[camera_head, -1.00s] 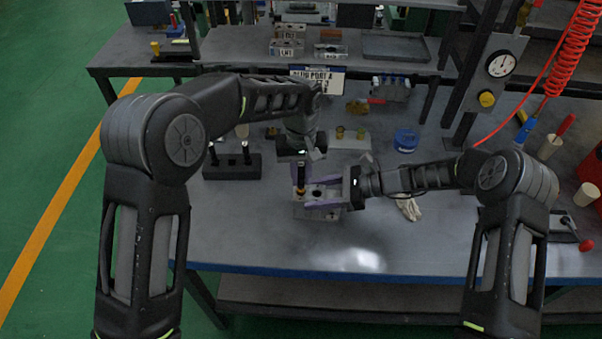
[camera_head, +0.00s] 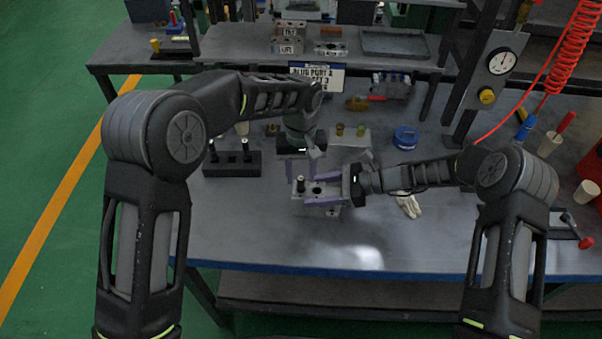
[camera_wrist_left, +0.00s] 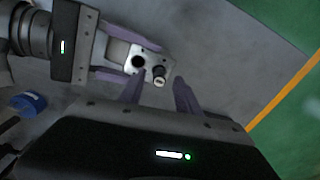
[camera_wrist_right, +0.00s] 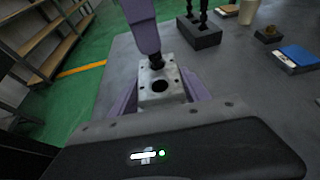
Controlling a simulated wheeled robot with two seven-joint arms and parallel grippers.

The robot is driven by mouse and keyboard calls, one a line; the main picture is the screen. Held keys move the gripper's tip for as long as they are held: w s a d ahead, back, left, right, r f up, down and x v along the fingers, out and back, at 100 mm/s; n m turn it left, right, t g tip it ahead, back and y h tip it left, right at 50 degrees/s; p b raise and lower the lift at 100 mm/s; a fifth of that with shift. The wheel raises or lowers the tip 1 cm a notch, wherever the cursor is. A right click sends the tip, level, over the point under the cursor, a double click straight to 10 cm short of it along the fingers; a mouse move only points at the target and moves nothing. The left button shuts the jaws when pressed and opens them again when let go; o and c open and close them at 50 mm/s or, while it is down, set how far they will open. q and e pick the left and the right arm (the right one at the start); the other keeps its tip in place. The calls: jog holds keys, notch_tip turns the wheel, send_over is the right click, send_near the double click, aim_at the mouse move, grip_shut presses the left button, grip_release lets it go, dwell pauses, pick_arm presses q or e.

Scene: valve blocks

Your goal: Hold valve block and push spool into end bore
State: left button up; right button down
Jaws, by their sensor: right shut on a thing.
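The grey metal valve block (camera_head: 331,211) sits on the bench with dark round bores in its top. My right gripper (camera_wrist_right: 158,92) is shut on it, with purple fingers along two sides. The spool (camera_head: 301,183) stands upright in the bore at the block's left end in the head view, its upper part still above the top face. Those fingers are open and apart from the spool, above the block. The spool's lower part is hidden inside the block.
A black rack (camera_head: 231,167) with two dark spools stands left of the block. A blue round container (camera_head: 405,138), a light fixture (camera_head: 352,138) and a glove (camera_head: 408,205) lie to the right. The bench front is clear. A sign (camera_head: 317,76) stands behind.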

pick_arm(q)
notch_tip(320, 180, up, 13)
dwell(0.3)
jog(key=shift+f, duration=0.1)
dwell(0.4)
pick_arm(e)
jog(key=shift+c, duration=2.2)
grip_release()
jog(key=v, duration=1.2)
